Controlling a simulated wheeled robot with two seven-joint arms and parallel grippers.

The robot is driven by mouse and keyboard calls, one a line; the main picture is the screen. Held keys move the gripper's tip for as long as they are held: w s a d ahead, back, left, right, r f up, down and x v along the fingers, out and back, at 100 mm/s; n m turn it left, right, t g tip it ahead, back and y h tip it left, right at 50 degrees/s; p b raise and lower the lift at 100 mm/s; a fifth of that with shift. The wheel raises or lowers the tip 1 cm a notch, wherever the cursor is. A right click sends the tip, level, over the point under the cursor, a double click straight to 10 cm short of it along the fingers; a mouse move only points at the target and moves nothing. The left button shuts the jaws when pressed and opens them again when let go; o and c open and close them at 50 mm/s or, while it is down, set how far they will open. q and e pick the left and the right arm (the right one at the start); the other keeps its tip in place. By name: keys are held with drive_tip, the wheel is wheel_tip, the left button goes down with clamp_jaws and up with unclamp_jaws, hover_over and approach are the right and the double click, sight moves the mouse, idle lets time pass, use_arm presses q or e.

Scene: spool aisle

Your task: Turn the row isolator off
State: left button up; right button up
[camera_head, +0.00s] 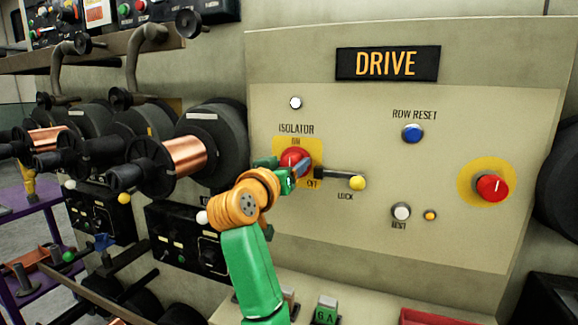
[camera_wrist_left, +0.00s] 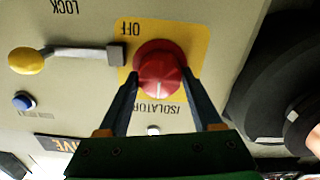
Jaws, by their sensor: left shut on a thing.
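The row isolator is a red rotary knob (camera_head: 295,157) on a yellow plate (camera_head: 311,173) marked ON above and OFF at lower right, under the word ISOLATOR. My left gripper (camera_head: 292,167) is at the knob and partly covers it in the head view. In the left wrist view the fingers of my left gripper (camera_wrist_left: 160,85) are shut on the red knob (camera_wrist_left: 160,68), one on each side. A lock lever (camera_head: 345,175) with a yellow ball end (camera_head: 357,183) lies right of the knob, its inner end beside the OFF mark. My right gripper is not in view.
Black spools with copper wire (camera_head: 186,155) stick out close on the left.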

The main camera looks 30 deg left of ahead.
use_arm(q)
drive_tip(key=m, duration=0.3)
drive_tip(key=shift+r+m, duration=0.1)
drive_tip(key=shift+m, duration=0.3)
drive_tip(key=m+p, duration=0.2)
drive_tip(key=m, duration=0.2)
drive_tip(key=shift+d+m, duration=0.15)
drive_tip(key=shift+m, duration=0.15)
drive_tip(key=m+p, duration=0.3)
drive_tip(key=m, duration=0.1)
drive_tip(key=shift+m, duration=0.3)
drive_tip(key=m+p, duration=0.3)
drive_tip(key=m, duration=0.1)
drive_tip(key=shift+d+m, duration=0.1)
drive_tip(key=shift+m, duration=0.2)
drive_tip(key=o, duration=1.4)
drive_tip(key=shift+w, duration=0.1)
drive_tip(key=shift+w+f, duration=0.1)
drive_tip(key=shift+f, duration=0.15)
